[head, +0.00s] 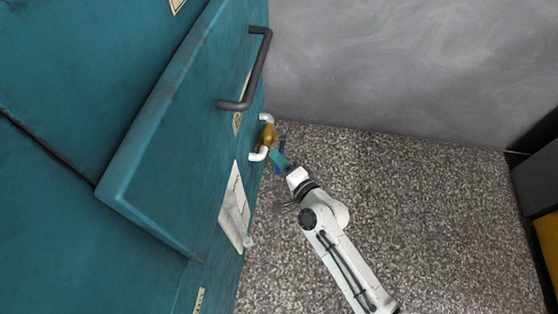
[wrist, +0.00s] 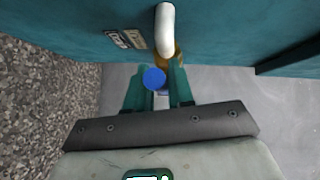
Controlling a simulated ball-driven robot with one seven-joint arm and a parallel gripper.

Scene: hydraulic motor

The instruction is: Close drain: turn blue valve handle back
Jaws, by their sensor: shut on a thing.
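The blue valve handle (wrist: 154,78) shows as a round blue end between the two teal fingers of my gripper (wrist: 157,88) in the wrist view. My gripper (head: 280,160) is shut on the handle, beside the teal cabinet's side in the head view. Only a small blue part of the handle (head: 281,146) shows there; the rest is hidden by the fingers. The brass valve body (head: 267,135) sits between two white pipe elbows (head: 258,154) on the cabinet wall. In the wrist view, a white pipe (wrist: 165,28) runs into the brass body (wrist: 177,58) behind the handle.
The teal cabinet (head: 150,130) fills the left side, with a dark bar handle (head: 262,65) above the valve. Labels (wrist: 127,38) are on the panel near the pipe. Speckled floor (head: 430,210) is clear to the right. A grey wall (head: 400,70) is behind.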

